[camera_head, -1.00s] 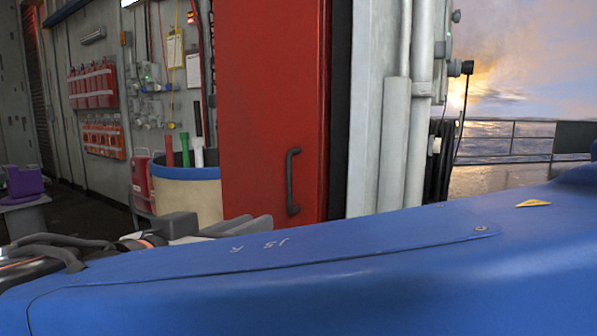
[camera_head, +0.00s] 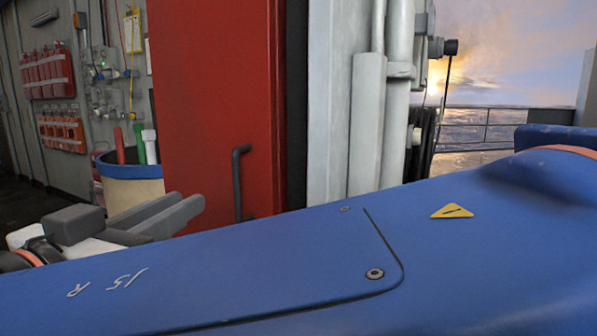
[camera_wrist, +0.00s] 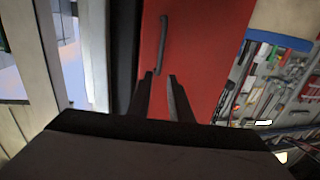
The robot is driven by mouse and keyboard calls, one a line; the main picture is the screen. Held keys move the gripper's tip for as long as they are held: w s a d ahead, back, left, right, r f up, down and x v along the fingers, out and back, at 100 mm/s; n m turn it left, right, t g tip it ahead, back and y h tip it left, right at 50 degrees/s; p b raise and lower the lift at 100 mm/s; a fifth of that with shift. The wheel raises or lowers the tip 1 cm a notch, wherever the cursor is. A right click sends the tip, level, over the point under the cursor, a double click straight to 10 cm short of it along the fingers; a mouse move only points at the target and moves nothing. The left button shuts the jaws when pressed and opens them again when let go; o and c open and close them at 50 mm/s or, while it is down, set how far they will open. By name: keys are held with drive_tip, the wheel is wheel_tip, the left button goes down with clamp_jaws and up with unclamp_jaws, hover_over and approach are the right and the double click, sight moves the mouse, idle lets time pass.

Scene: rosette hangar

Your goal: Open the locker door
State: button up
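The red locker door (camera_head: 215,90) stands upright left of centre in the head view, with a dark bar handle (camera_head: 237,185) low near its right edge. The handle's lower end is hidden behind my blue arm or just above it. My gripper (camera_head: 190,203) is left of the handle in this view. In the wrist view the red door (camera_wrist: 205,50) fills the middle, and the handle (camera_wrist: 163,42) runs down towards the space between my fingertips (camera_wrist: 160,77). The fingers are apart and hold nothing. I cannot tell how far the handle is in depth.
A grey post with pipes (camera_head: 366,120) stands right of the door, past a dark strip. A cream and blue bin (camera_head: 133,190) with coloured tubes is to the left. Red bottles (camera_head: 48,75) hang on the far wall. A railing and sea lie at right.

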sight(235, 176)
drive_tip(key=w+d, duration=0.1)
drive_tip(key=w, duration=0.4)
drive_tip(key=w+d, duration=0.1)
drive_tip(key=w, duration=0.4)
drive_tip(key=w+d, duration=0.1)
drive_tip(key=w, duration=0.4)
drive_tip(key=shift+w+d, duration=0.1)
drive_tip(key=shift+w, duration=0.2)
drive_tip(key=shift+c, duration=0.4)
clamp_jaws()
